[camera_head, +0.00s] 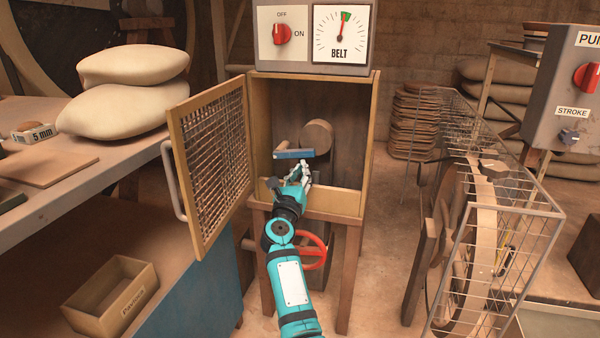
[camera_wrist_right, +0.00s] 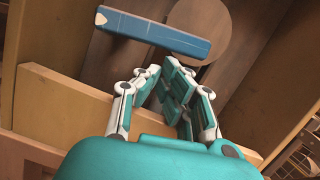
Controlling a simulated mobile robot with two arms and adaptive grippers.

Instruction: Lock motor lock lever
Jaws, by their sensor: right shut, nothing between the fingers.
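The motor lock lever, a blue bar (camera_head: 294,154), sits inside the open wooden cabinet (camera_head: 369,120), in front of a round wooden pulley (camera_head: 318,136). In the right wrist view the blue lever (camera_wrist_right: 153,32) lies across the upper part, slightly tilted, beyond the fingertips. My right gripper (camera_head: 300,172) is shut and empty, just below and in front of the lever, at the cabinet's opening. In the wrist view the gripper (camera_wrist_right: 178,85) appears apart from the lever. My left gripper is not in view.
The cabinet's mesh door (camera_head: 212,155) stands open to the left. A red handwheel (camera_head: 312,250) is below the cabinet. A control panel (camera_head: 313,35) with a belt gauge is above. A wire cage (camera_head: 510,215) with a wheel stands at the right.

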